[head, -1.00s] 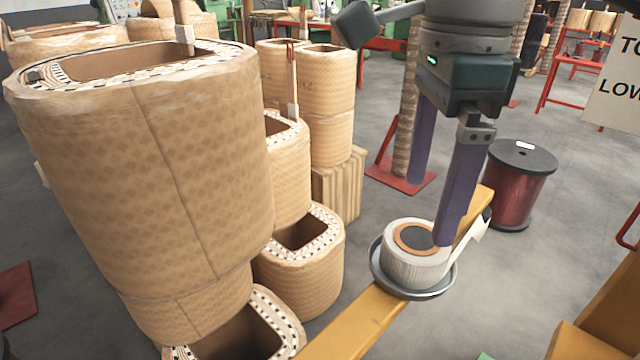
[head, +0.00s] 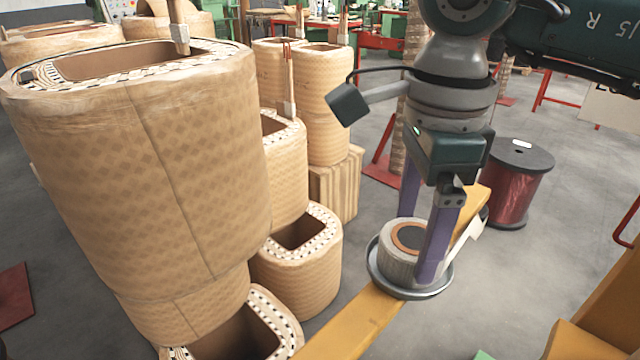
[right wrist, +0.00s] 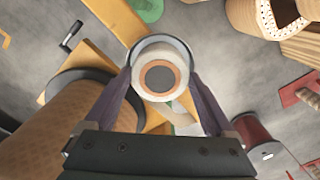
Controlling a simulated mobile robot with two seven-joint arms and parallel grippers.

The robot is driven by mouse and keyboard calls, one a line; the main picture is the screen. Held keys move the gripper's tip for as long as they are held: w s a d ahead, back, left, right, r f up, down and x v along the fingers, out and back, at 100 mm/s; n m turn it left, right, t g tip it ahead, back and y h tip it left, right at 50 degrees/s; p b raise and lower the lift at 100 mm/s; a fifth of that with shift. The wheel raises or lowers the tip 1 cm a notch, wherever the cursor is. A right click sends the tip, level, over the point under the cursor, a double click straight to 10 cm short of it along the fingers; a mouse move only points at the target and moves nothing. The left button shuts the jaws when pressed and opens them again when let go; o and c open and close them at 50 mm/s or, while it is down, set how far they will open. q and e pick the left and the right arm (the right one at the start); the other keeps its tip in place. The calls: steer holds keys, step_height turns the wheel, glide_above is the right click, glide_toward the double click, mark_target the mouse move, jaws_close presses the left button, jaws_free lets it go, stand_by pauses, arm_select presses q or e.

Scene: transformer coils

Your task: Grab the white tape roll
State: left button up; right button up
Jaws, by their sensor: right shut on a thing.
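The white tape roll (head: 400,254) sits in a round grey metal dish (head: 380,284) on a yellow beam. It has an orange-brown core ring, and a loose white strip of tape hangs off to its right. My right gripper (head: 413,262) reaches down from above with its purple fingers on either side of the roll, shut on it. The right wrist view shows the roll (right wrist: 160,55) between the two fingertips (right wrist: 160,76). The far finger is partly hidden behind the roll in the head view. My left gripper is not in view.
Large tan wrapped coils (head: 140,160) stand close on the left, with smaller coils (head: 298,255) beside the dish. A dark red wire spool (head: 517,185) stands on the floor to the right. The yellow beam (head: 350,325) runs diagonally under the dish.

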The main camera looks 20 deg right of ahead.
steer(key=c, duration=0.6)
